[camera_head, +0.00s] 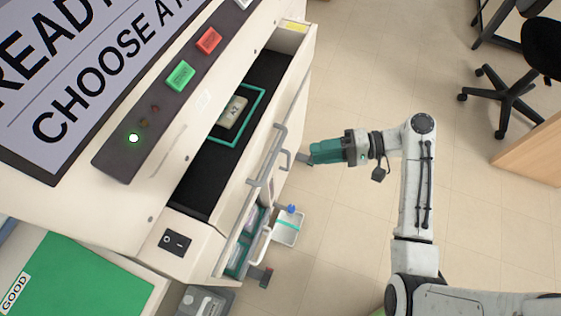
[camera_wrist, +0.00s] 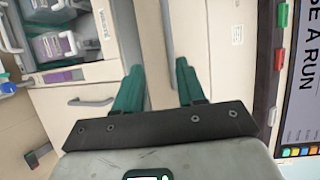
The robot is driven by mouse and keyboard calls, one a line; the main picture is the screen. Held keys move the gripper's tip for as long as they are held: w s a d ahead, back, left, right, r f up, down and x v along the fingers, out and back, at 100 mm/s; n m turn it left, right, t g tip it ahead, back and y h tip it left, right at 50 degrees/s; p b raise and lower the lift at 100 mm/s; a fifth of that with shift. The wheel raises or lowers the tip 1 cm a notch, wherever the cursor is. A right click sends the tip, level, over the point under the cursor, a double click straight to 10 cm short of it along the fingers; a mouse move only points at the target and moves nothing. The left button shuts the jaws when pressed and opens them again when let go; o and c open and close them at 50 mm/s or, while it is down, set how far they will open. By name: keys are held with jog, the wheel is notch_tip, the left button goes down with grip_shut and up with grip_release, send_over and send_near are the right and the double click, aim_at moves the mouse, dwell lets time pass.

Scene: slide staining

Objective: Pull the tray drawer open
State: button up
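The tray drawer (camera_head: 190,192) stands out from the cream machine, its black inside showing. A teal-framed tray (camera_head: 258,104) lies in it with a pale labelled block (camera_head: 232,112). A long grey handle (camera_head: 265,168) runs along the drawer's front. My gripper (camera_head: 312,153) is to the right of the handle, seemingly apart from it. In the wrist view my gripper (camera_wrist: 158,67) has its two teal fingers spread with a gap between them, pointing at the cream machine front. Nothing is clearly held. Whether the handle lies between the fingers cannot be told.
A lower open compartment (camera_head: 225,262) holds containers in teal racks; its pale handle (camera_head: 260,245) sticks out. A small white tray (camera_head: 288,230) is beside it. Green and red buttons (camera_head: 181,75) are on the machine's panel.

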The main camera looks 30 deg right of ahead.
jog(key=r+x, duration=0.1)
jog(key=x, duration=0.9)
jog(key=shift+w+t, duration=0.3)
jog(key=shift+w, duration=0.2)
jog(key=shift+r, duration=0.1)
grip_shut()
